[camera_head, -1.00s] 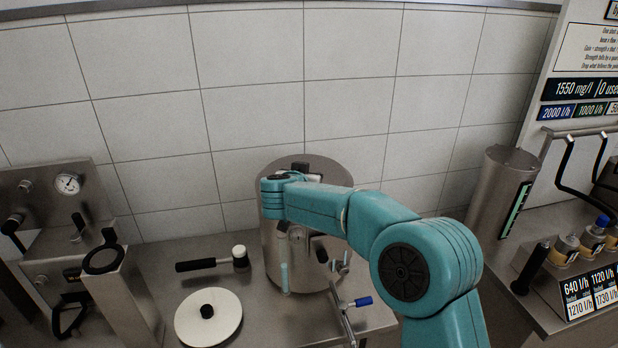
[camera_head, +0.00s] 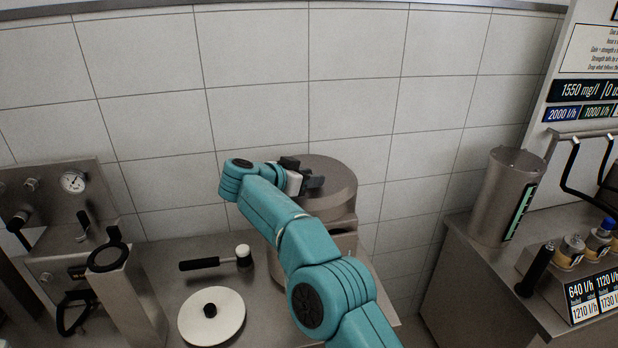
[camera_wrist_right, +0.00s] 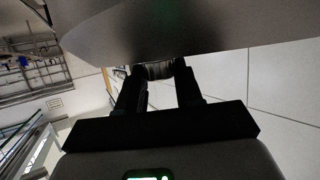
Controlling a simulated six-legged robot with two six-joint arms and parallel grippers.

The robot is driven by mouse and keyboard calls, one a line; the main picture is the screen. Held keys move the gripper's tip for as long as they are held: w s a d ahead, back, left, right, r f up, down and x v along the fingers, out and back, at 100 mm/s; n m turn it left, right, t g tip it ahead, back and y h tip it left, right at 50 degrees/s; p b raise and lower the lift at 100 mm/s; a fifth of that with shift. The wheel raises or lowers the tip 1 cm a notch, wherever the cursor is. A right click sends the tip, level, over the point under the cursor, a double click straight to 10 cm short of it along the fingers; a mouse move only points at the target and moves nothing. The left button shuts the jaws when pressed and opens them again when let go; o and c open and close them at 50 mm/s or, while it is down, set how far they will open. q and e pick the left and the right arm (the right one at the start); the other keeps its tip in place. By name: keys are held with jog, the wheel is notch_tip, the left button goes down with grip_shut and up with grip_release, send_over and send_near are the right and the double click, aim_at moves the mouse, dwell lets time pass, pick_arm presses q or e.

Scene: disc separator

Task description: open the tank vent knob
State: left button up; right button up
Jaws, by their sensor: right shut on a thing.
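The steel tank (camera_head: 338,177) stands on the counter in the middle of the head view, its front largely covered by my right arm. My right gripper (camera_head: 311,181) is at the top of the tank, coming from its left. In the right wrist view its two black fingers (camera_wrist_right: 160,73) are shut on a small round metal knob (camera_wrist_right: 158,71), just below the tank's curved grey surface (camera_wrist_right: 175,28). The knob is hidden in the head view, and how far it is turned cannot be told. My left gripper is not in view.
A mallet (camera_head: 215,262) and a white disc with a black knob (camera_head: 211,316) lie left of the tank. A steel unit with a gauge (camera_head: 73,181) stands at far left. A tall steel cylinder (camera_head: 506,195) stands on the right counter. The tiled wall is close behind.

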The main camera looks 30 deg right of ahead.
jog(key=shift+r, duration=0.15)
jog(key=o, duration=1)
jog(key=shift+o, duration=0.2)
jog(key=v, duration=1.6)
